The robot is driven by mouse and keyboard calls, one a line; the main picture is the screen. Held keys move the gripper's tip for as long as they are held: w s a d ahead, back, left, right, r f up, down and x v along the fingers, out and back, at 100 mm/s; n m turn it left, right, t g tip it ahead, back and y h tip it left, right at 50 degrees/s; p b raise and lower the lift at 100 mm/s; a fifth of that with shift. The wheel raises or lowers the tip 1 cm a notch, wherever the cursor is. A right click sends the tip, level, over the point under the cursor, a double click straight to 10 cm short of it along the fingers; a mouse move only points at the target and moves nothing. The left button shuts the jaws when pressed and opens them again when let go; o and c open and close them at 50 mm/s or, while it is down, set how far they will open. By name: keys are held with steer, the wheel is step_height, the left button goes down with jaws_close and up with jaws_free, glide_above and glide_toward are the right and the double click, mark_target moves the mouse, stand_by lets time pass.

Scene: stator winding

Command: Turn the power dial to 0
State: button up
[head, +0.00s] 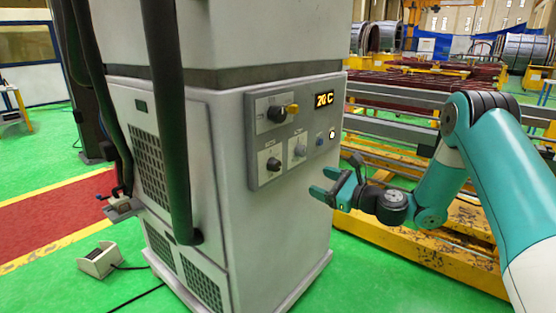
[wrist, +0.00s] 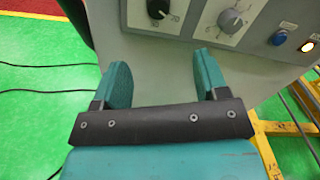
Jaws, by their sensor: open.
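The control panel (head: 262,138) is on the front of a grey cabinet. It has a black dial (head: 275,114) with a yellow piece at the top, a smaller black dial (head: 273,164) at lower left and a grey dial (head: 298,151) beside it. In the wrist view a black dial (wrist: 158,8) and the grey dial (wrist: 231,20) show near the top edge, with scales around them. The labels are too small to tell which is the power dial. My gripper (head: 325,183) is open and empty, below and right of the panel, apart from the dials. It also shows in the wrist view (wrist: 161,72).
A display (head: 324,99) reads about 20 C. A blue button (wrist: 278,38) and a lit white button (wrist: 307,47) are right of the dials. Yellow frames (head: 420,255) stand behind my arm. A thick dark hose (head: 170,130) hangs at the cabinet's left.

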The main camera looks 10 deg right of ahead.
mark_target(278, 166)
steer(key=p+x, duration=0.8)
steer(key=x, duration=0.7)
steer(key=shift+w+a, duration=0.3)
steer(key=c, duration=0.9)
